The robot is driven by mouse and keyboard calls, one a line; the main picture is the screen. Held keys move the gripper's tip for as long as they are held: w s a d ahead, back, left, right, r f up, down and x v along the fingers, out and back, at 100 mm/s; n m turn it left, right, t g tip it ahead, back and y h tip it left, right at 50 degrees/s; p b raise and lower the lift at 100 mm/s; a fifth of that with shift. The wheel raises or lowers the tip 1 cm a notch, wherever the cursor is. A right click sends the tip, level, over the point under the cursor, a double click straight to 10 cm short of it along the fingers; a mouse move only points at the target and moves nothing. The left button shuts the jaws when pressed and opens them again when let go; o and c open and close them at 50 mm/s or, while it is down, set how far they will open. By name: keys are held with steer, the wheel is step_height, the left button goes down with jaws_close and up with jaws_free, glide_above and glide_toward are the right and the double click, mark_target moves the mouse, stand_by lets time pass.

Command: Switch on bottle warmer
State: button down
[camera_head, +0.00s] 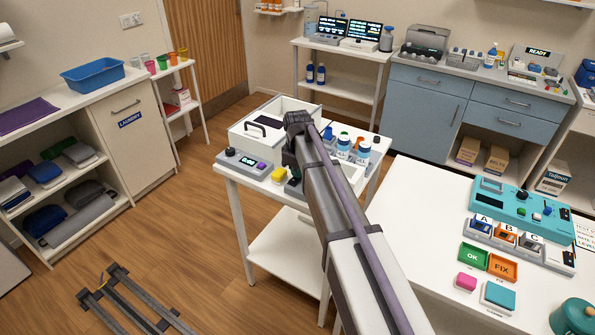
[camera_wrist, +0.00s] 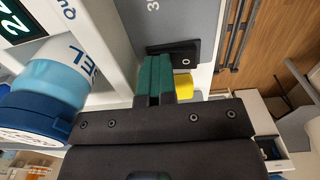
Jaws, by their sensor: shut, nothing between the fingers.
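My gripper (camera_wrist: 155,80) points down at the small white table; its green fingertips are together with nothing between them. In the wrist view the tips are beside a black switch-like block (camera_wrist: 185,52) on a grey panel (camera_wrist: 180,18); I cannot tell whether they touch. A yellow part (camera_wrist: 184,86) sits close by, partly hidden. A grey unit (camera_head: 243,161) with a lit display and a purple part stands on the table's front left. I cannot tell which unit is the bottle warmer. In the head view my arm hides part of the table top.
Bottles with blue caps (camera_head: 363,150) stand right of my arm; one blue-capped bottle (camera_wrist: 52,85) is close to my gripper in the wrist view. A white box (camera_head: 257,112) with a black handle stands behind. A white table (camera_head: 405,205) with a teal device (camera_head: 520,206) is at right.

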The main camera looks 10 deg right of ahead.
steer(key=shift+s+a, duration=0.1)
steer(key=shift+s, duration=0.05)
steer(key=shift+s+a+r+p, duration=0.3)
steer(key=shift+s+a+p, duration=0.05)
steer(key=shift+s+a, duration=0.1)
steer(key=shift+w, duration=0.1)
step_height(320, 180, up, 14)
steer(key=p, duration=1.4)
steer(key=f+b, duration=0.9)
steer(key=d+f+b, duration=0.1)
steer(key=f+b, duration=0.4)
steer(key=shift+w+f, duration=0.15)
steer(key=shift+w, duration=0.25)
